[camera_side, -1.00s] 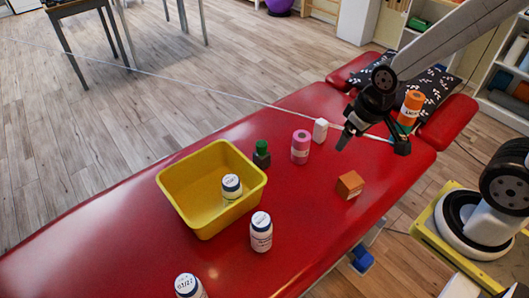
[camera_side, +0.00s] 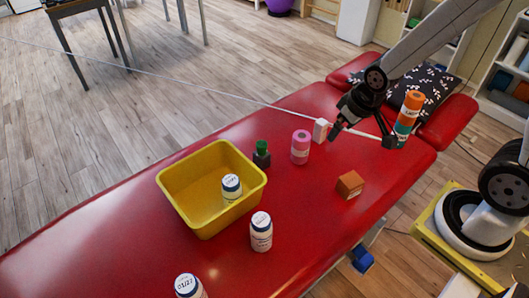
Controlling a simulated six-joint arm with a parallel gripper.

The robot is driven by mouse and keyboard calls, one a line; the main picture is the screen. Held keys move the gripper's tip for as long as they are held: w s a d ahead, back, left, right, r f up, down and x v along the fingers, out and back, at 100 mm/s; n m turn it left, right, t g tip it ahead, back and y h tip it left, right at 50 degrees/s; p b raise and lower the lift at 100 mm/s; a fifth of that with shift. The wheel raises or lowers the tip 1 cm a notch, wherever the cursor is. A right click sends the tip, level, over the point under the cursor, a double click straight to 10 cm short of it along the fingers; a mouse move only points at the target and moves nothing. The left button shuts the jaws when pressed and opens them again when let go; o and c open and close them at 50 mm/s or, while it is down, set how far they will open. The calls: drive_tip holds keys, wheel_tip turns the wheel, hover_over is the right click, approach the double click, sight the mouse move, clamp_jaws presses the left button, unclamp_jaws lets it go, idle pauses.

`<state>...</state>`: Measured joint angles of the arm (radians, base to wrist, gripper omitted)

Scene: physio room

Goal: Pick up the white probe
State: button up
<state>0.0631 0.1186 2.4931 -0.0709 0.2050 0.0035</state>
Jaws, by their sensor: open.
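The small white block-shaped thing (camera_side: 320,130), which I take for the white probe, stands on the red treatment table (camera_side: 120,262) just behind and right of a pink bottle (camera_side: 300,147). My gripper (camera_side: 362,138) is open, its fingers spread wide. Its left fingertip is close to the right side of the white thing; I cannot tell if they touch. Nothing shows between the fingers.
A thin white cord (camera_side: 200,83) runs across the picture past the white thing. Nearby are a green-capped bottle (camera_side: 262,154), an orange block (camera_side: 349,185), an orange-and-teal bottle (camera_side: 408,118), a yellow bin (camera_side: 178,208) and white bottles (camera_side: 261,232).

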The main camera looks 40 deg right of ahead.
drive_tip(key=w+d+f+t, duration=0.2)
drive_tip(key=w+d+f, duration=0.25)
drive_tip(key=w, duration=0.25)
drive_tip(key=t, duration=0.5)
approach(326, 125)
drive_tip(key=w+a+r, duration=0.3)
drive_tip(key=w, duration=0.1)
drive_tip(key=d+f+t, duration=0.1)
drive_tip(key=f, duration=0.1)
drive_tip(key=d+f+y, duration=0.1)
drive_tip(key=f, duration=0.1)
drive_tip(key=s+d+f+t, duration=0.1)
drive_tip(key=f, duration=0.1)
drive_tip(key=shift+s+d+f+n+t, duration=0.1)
drive_tip(key=shift+f+n+t, duration=0.1)
drive_tip(key=shift+n+t, duration=0.1)
drive_tip(key=shift+x, duration=1.35)
drive_tip(key=shift+d+x, duration=0.2)
drive_tip(key=shift+x, duration=2.35)
